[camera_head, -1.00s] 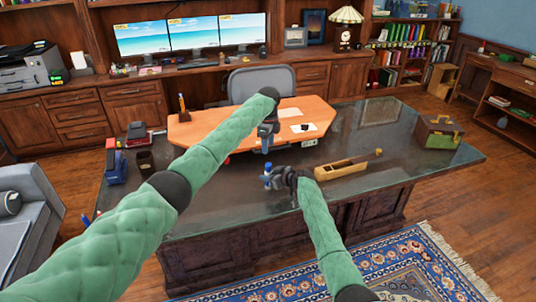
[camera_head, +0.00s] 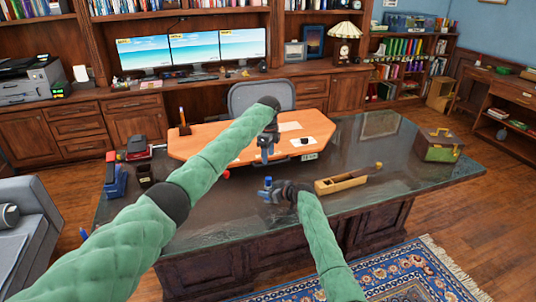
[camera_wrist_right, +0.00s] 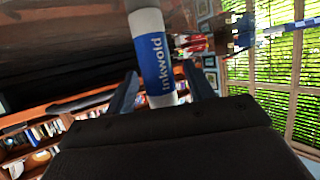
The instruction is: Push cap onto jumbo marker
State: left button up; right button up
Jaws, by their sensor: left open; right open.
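The jumbo marker (camera_wrist_right: 157,62) has a white body with a blue "inkwold" label in the right wrist view. It lies between the two spread fingers of my right gripper (camera_wrist_right: 154,88). In the head view the right gripper (camera_head: 270,192) is low over the front of the desk, with the marker's blue part (camera_head: 267,182) at its tip. My left gripper (camera_head: 266,150) is open, pointing down above and behind the right one. A small red object (camera_head: 226,174), perhaps the cap, is on the desk left of the grippers; its shape is too small to tell.
The dark glossy desk (camera_head: 225,205) carries a long wooden box (camera_head: 342,183) to the right and a green-brown case (camera_head: 440,145) farther right. A dark cup (camera_head: 145,172) and a blue holder (camera_head: 115,182) stand at left. The desk's right half is largely clear.

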jog(key=shift+s+d+r, duration=0.1)
jog(key=shift+s+d, duration=0.2)
jog(key=shift+d, duration=0.15)
pick_arm(q)
notch_tip(320, 180, down, 2)
jog(key=shift+f+b, duration=0.2)
jog(key=shift+b, duration=1)
pick_arm(e)
jog(key=v, duration=0.5)
jog(key=shift+s+d, duration=0.1)
jog(key=shift+d, duration=0.05)
pick_arm(q)
jog(key=shift+f, duration=0.1)
pick_arm(e)
jog(key=shift+s+d+r, duration=0.3)
jog(key=shift+s+d, duration=0.05)
jog(key=shift+d, duration=0.05)
